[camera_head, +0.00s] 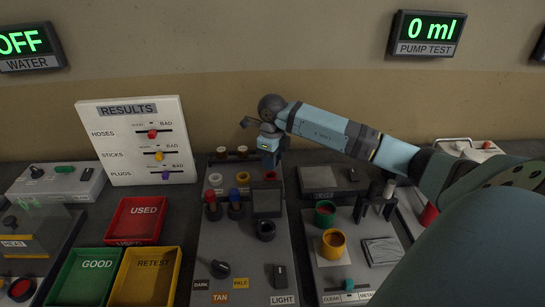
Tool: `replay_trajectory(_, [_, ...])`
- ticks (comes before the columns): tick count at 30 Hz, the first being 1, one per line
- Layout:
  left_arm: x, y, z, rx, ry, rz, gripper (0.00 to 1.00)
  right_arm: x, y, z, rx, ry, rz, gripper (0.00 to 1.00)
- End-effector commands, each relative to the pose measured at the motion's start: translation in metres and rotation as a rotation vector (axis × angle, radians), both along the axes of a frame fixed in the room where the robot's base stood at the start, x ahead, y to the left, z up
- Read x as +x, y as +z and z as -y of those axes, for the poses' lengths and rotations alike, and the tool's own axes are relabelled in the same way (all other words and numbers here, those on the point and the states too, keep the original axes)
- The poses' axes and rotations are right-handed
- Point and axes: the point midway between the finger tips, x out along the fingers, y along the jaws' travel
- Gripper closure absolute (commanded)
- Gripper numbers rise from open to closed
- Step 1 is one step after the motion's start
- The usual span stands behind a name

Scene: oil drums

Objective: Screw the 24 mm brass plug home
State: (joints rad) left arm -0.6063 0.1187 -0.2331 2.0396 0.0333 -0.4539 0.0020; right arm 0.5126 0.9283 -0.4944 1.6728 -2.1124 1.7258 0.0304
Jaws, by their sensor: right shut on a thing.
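My right arm reaches in from the right. Its gripper (269,146) is at the back right of the grey panel (215,262), at the right end of a short row of plugs. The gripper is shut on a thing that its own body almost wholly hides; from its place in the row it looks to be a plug. Two brownish, brass-like plugs, one at the left (221,153) and one in the middle (243,151), stand just left of the gripper. Their sizes cannot be read. My left gripper is not in view.
In front of the row are white, yellow and red rings (243,177), red and blue handled tools (235,211) and a dark square frame (266,202). A results board (138,140) stands at back left. Red (137,221), green (87,288) and yellow (146,286) trays look empty.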

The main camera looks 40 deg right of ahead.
Motion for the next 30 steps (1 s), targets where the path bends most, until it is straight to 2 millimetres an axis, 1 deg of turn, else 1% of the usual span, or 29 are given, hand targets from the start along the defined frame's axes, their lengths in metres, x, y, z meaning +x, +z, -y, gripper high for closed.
replay_trajectory(5, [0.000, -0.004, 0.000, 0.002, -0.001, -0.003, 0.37, 0.000, -0.003, 0.000, 0.000, 0.000, 0.000, 0.87])
replay_trajectory(13, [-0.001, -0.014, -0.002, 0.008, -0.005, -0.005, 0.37, 0.000, -0.015, 0.001, -0.001, -0.001, -0.001, 0.87])
replay_trajectory(24, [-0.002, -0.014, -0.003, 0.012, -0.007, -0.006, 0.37, 0.000, -0.016, 0.000, 0.000, 0.000, 0.000, 0.87])
replay_trajectory(30, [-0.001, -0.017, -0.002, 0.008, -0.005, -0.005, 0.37, 0.000, -0.021, 0.000, 0.000, 0.000, 0.000, 0.87])
